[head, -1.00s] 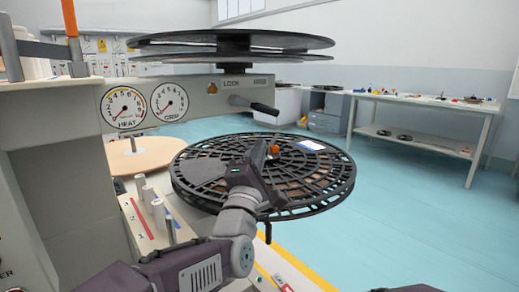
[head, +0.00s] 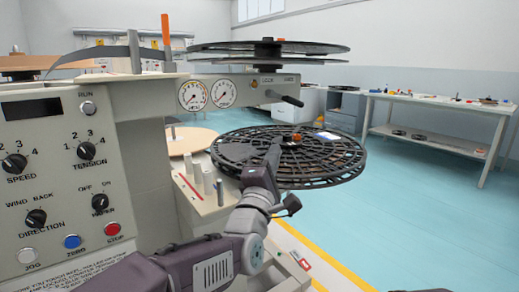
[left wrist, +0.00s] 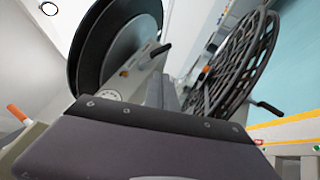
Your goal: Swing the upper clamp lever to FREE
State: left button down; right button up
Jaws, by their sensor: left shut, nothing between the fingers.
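The upper clamp lever (head: 291,100) is a black handle on the grey head of the machine, below the upper reel (head: 268,50). It points out to the right, under small LOCK and FREE lettering that is hard to read. My left gripper (head: 274,152) is shut and empty. In the head view it appears over the lower reel (head: 335,172), below the lever and apart from it. In the left wrist view my dark gripper housing fills the bottom, with a black reel (left wrist: 92,50) at left and the slotted lower reel (left wrist: 240,60) at right.
Two dials (head: 207,94) sit left of the lever. A control panel (head: 60,170) with knobs and buttons fills the left. An orange-handled post (head: 166,32) rises beside the upper reel. Open floor (head: 430,200) lies at right, before a white bench (head: 435,103).

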pick_arm(q)
jog(key=a+f+m+g+y+p, duration=0.2)
jog(key=a+f+m+g, duration=0.3)
jog(key=f, duration=0.6)
jog(key=a+f+m+g+y+p, duration=0.15)
jog(key=a+f+m+g, duration=0.25)
jog(key=f, duration=0.7)
jog(key=s+a+f+m+g+y+p, duration=0.1)
jog(key=s+a+f+m+g+p, duration=0.4)
jog(key=s, duration=0.7)
jog(key=s+a+f+m+g+y, duration=0.25)
jog(key=s+a+f+g, duration=0.45)
jog(key=s, duration=0.5)
notch_tip(320, 180, up, 37)
jog(key=t+p, duration=0.1)
jog(key=p, duration=3.6)
jog(key=shift+w+f+h, duration=0.15)
jog(key=shift+w+h, duration=0.25)
jog(key=shift+w, duration=0.05)
pick_arm(e)
notch_tip(320, 180, up, 46)
jog(key=w, duration=0.1)
jog(key=shift+d, duration=0.2)
